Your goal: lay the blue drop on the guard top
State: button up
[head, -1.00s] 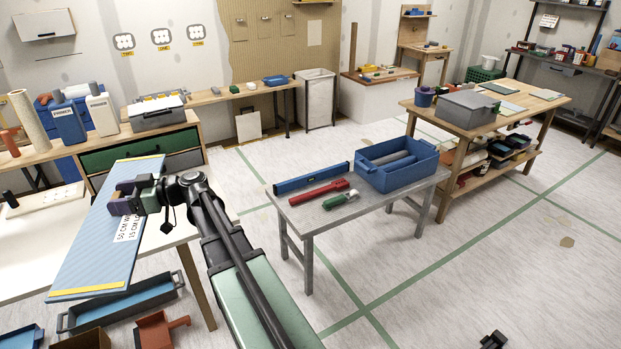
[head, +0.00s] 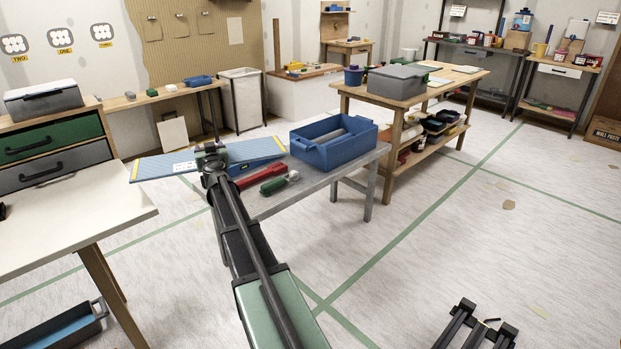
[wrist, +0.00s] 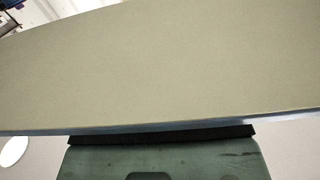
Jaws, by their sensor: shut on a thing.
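The blue drop (head: 255,150) is a long, thin blue panel with yellow end bands and a white label. My gripper (head: 209,151) is shut on it near its middle and holds it level, off the white table. In the head view its right end overlaps the far left part of the grey metal table; I cannot tell the gap. In the wrist view a broad beige face of the drop (wrist: 160,65) fills most of the picture above my green gripper (wrist: 160,135). No surface is marked as the guard top, so I cannot tell which it is.
The grey metal table (head: 300,200) carries a blue bin (head: 335,148), a red tool (head: 262,174) and a green-handled tool (head: 278,183). A wooden workbench (head: 440,82) stands behind right. Floor at right is mostly clear.

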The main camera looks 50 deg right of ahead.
aim_at(234, 161)
jog(key=s+d+f+m+g+h+b, duration=0.2)
jog(key=d+f+m+g+h+b, duration=0.25)
jog(key=d+f, duration=0.25)
jog(key=shift+h, duration=0.45)
notch_tip(234, 161, down, 20)
jog(key=b, duration=2)
jog(key=shift+d, duration=0.1)
jog(key=shift+r+p, duration=0.25)
jog(key=shift+p, duration=0.05)
jog(key=shift+f, duration=0.15)
jog(key=o, duration=1)
